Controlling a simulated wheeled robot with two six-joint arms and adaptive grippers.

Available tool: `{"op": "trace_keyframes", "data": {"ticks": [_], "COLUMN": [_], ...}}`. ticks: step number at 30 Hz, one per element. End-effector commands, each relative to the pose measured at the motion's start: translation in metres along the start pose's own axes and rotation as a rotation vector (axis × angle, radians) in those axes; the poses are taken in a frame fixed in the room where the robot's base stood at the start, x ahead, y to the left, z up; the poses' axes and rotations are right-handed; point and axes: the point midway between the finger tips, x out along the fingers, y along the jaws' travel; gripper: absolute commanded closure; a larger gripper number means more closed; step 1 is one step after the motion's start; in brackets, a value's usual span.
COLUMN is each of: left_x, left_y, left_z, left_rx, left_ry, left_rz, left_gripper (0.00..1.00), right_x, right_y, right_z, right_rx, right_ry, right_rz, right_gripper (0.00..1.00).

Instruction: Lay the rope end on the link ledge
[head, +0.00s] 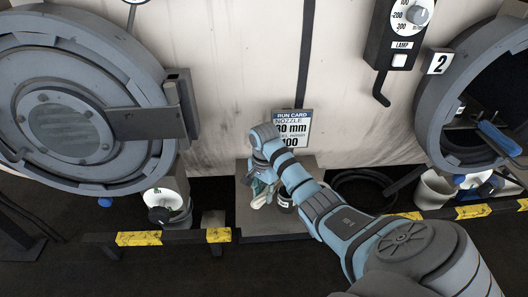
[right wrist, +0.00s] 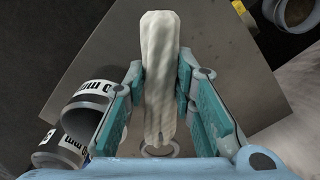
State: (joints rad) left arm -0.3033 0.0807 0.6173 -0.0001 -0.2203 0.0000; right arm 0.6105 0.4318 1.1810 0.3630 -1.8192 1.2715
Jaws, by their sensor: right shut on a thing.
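The rope end (right wrist: 160,62) is a pale, folded cloth bundle standing out between my fingers in the right wrist view. My right gripper (right wrist: 158,92) is shut on it, with one teal finger on each side. In the head view the right gripper (head: 259,184) points down over a grey ledge (head: 275,225) between the two machines, and a bit of the pale rope (head: 262,199) shows under it. The ledge surface also shows behind the rope in the right wrist view (right wrist: 98,52). I cannot tell whether the rope touches it. My left gripper is out of view.
Nozzle rings marked "mm" (right wrist: 93,97) lie close left of my right fingers. A run card (head: 291,128) stands behind the ledge. Round machine doors stand left (head: 75,125) and right (head: 445,95). A yellow-black rail (head: 150,238) runs in front.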

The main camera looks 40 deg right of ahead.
Motion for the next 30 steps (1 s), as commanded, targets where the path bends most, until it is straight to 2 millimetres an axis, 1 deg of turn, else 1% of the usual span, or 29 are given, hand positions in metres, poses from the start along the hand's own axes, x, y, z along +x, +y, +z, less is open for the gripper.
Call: {"op": "trace_keyframes", "data": {"ticks": [1,3,4,7,12,14,15,16,23,26,29,30], "left_x": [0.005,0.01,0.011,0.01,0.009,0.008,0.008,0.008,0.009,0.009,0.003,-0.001], "left_y": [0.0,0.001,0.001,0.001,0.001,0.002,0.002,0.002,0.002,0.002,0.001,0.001], "left_z": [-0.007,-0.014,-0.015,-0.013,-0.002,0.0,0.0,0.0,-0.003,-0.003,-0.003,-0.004], "left_rx": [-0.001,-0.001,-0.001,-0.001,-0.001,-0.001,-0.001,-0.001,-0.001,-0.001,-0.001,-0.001], "left_ry": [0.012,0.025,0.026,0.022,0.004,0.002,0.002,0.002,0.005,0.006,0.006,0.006], "left_rz": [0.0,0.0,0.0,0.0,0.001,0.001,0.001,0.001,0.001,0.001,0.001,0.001], "left_gripper": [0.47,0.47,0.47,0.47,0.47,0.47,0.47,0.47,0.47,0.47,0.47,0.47], "right_x": [0.012,0.025,0.029,0.03,0.03,0.032,0.032,0.032,0.032,0.029,0.013,0.003], "right_y": [0.001,0.001,0.001,0.001,0.001,0.001,0.001,0.001,0.0,0.0,0.0,0.0], "right_z": [0.001,0.001,0.001,0.0,0.0,0.001,0.001,0.001,0.001,0.001,0.001,0.001], "right_rx": [0.0,0.0,0.0,0.0,0.0,0.0,-0.001,-0.001,-0.001,-0.001,-0.001,-0.002], "right_ry": [-0.002,-0.001,-0.001,0.001,0.001,0.001,0.001,0.001,0.001,0.002,0.002,0.002], "right_rz": [0.003,0.003,0.003,0.0,0.0,0.001,0.001,0.001,0.0,-0.001,-0.003,-0.002], "right_gripper": [1.0,1.0,1.0,1.0,1.0,1.0,0.71,0.68,0.68,0.68,0.68,0.68]}}
